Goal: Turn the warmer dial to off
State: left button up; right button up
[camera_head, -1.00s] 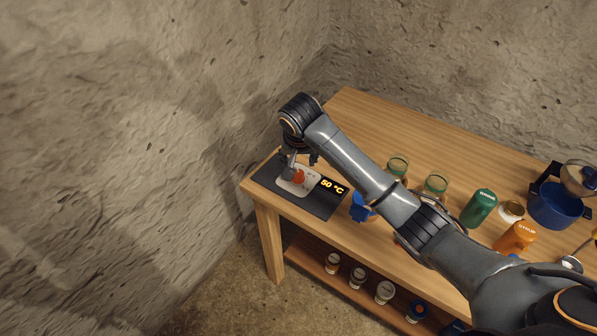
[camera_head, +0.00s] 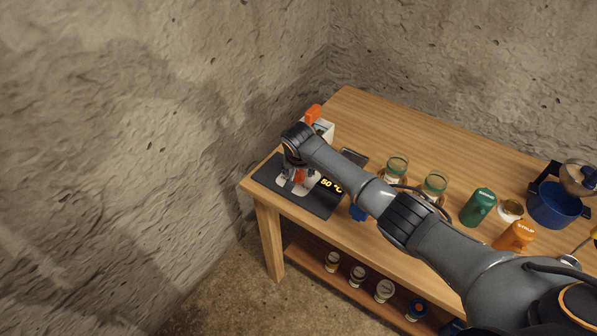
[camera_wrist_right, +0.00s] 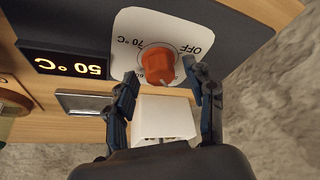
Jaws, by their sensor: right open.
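The warmer (camera_head: 316,206) is a dark flat plate at the left end of the wooden table. Its display (camera_head: 331,185) reads 50 °C; it also shows in the right wrist view (camera_wrist_right: 66,65). The orange-red dial (camera_wrist_right: 157,62) sits on a white panel (camera_wrist_right: 130,26) marked OFF and 70 °C. In the head view the dial (camera_head: 299,176) is partly hidden by my right gripper. My right gripper (camera_wrist_right: 160,80) is open, with one finger on either side of the dial's near edge. Whether the fingers touch the dial I cannot tell. My left gripper is not in view.
A white box with an orange top (camera_head: 313,116) stands behind the warmer. Two glass jars (camera_head: 397,165), a green container (camera_head: 478,207), an orange syrup container (camera_head: 514,236) and a blue pot (camera_head: 557,205) stand to the right. Several jars (camera_head: 384,291) are on the lower shelf.

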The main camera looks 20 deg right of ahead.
jog(key=shift+w+f, duration=0.1)
jog(key=shift+f, duration=0.15)
grip_shut()
